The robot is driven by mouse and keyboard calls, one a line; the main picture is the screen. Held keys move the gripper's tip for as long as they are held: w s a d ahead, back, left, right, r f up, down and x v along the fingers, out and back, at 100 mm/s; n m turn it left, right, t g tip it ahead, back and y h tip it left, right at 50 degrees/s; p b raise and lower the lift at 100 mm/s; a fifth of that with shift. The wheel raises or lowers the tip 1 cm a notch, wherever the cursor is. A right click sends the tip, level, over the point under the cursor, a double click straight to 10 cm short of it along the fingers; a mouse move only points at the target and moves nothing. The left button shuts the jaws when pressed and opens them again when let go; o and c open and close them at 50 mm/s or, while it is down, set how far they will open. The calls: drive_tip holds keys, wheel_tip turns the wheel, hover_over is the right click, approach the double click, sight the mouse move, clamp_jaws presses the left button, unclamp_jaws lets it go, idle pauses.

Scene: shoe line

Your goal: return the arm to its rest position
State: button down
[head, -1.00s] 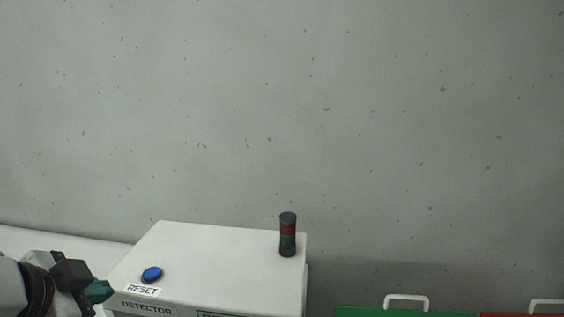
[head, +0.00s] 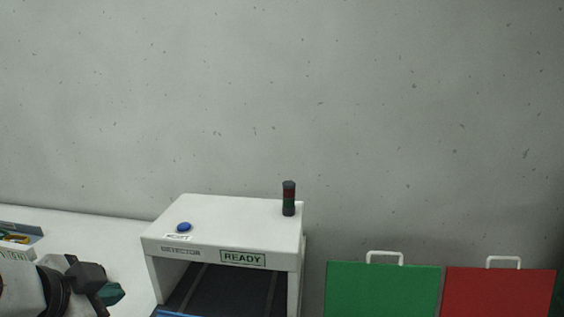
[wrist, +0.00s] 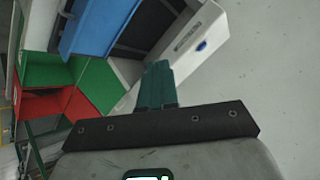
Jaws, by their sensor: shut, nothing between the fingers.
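My gripper (head: 112,293) is at the lower left of the head view, left of the detector and apart from it. Its green fingers are together with nothing between them. In the wrist view the shut fingers (wrist: 156,84) point up the picture, with the detector's white housing (wrist: 190,42) beyond them. Most of my arm is outside the head view.
The white detector (head: 225,218) has a blue reset button (head: 184,227), a READY sign (head: 243,259) and a dark signal tower (head: 289,198). Green (head: 383,290) and red (head: 500,292) handled panels stand to the right. A tray (head: 20,240) lies at far left. A grey wall rises behind.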

drive_tip(key=w+d+f+n+g+h, duration=0.1)
drive_tip(key=d+f, duration=0.7)
drive_tip(key=d, duration=0.4)
drive_tip(key=w+d+f+n+g+h, duration=0.1)
drive_tip(key=d+f+n+g, duration=0.1)
drive_tip(key=d+f, duration=0.8)
drive_tip(key=w+d+f+n+g+h, duration=0.15)
drive_tip(key=d+f, duration=0.45)
drive_tip(key=d, duration=0.8)
drive_tip(key=s+d+f+n+g+y, duration=0.1)
drive_tip(key=s+d+f, duration=0.3)
drive_tip(key=s+d, duration=0.3)
drive_tip(key=s+d+f+n+g+y, duration=0.1)
drive_tip(key=s+d+f, duration=0.45)
drive_tip(key=d, duration=0.25)
drive_tip(key=s+d+f+n+g+y, duration=0.1)
drive_tip(key=s+d, duration=0.2)
drive_tip(key=s, duration=1.2)
drive_tip(key=shift+s+d+f+g, duration=0.15)
drive_tip(key=shift+f+g, duration=0.2)
